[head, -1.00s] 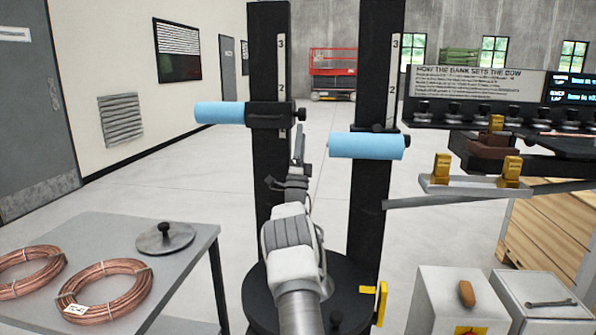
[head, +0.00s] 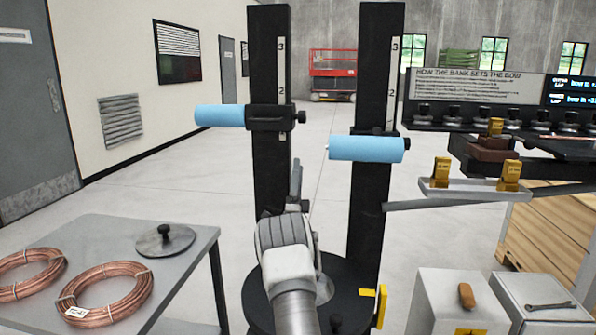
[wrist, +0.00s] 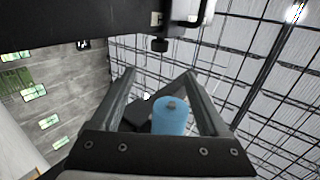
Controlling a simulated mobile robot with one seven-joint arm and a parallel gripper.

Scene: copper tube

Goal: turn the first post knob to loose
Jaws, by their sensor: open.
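Two black upright posts carry light blue rollers. The left post (head: 268,170) has a blue roller (head: 220,114) and a small dark knob (head: 301,117) on the right of its carriage. The right post (head: 368,200) has a blue roller (head: 366,148) and a dark knob (head: 377,131). I cannot tell which is the first post. My gripper (head: 297,175) is between the posts, below the left knob, partly hidden by my arm. In the wrist view its open, empty fingers (wrist: 160,75) point upward. A dark knob (wrist: 159,45) hangs beyond them; a blue roller (wrist: 170,115) shows between them.
A grey table (head: 110,230) with copper coils (head: 105,292) is at left. A beam with yellow blocks (head: 508,175) stands at right. Grey boxes (head: 462,300) and a wooden crate (head: 540,235) are at lower right. Floor shows between the posts.

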